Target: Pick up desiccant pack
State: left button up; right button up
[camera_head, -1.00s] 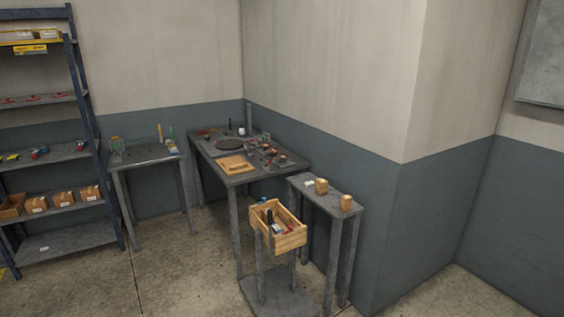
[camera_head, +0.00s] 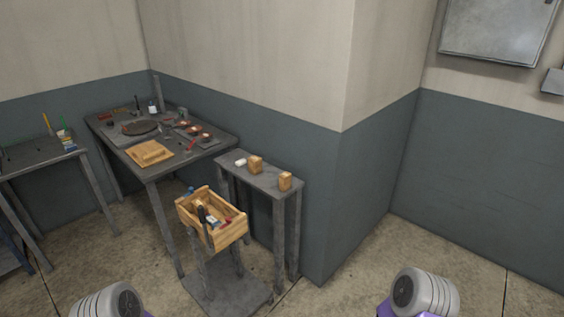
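I cannot single out a desiccant pack for certain at this distance. A small white item (camera_head: 240,162) lies at the left end of a narrow grey side table (camera_head: 268,180), left of two small brown blocks. A wooden crate (camera_head: 228,239) on a low stand holds several mixed items, too small to name surely. Neither of my grippers is in view; only rounded grey and purple parts of my arms show at the bottom edge.
A larger grey worktable (camera_head: 221,144) with a wooden tray (camera_head: 149,153), a dark disc (camera_head: 140,128) and several small items stands against the wall. Another table (camera_head: 40,155) is at left. A wall corner (camera_head: 340,190) juts out right of the side table. Floor at right is open.

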aim_at(242, 161)
jog(key=z, duration=2.45)
jog(key=i, duration=0.55)
jog(key=u, duration=1.1)
jog(key=i, duration=1.7)
jog(key=u, duration=0.5)
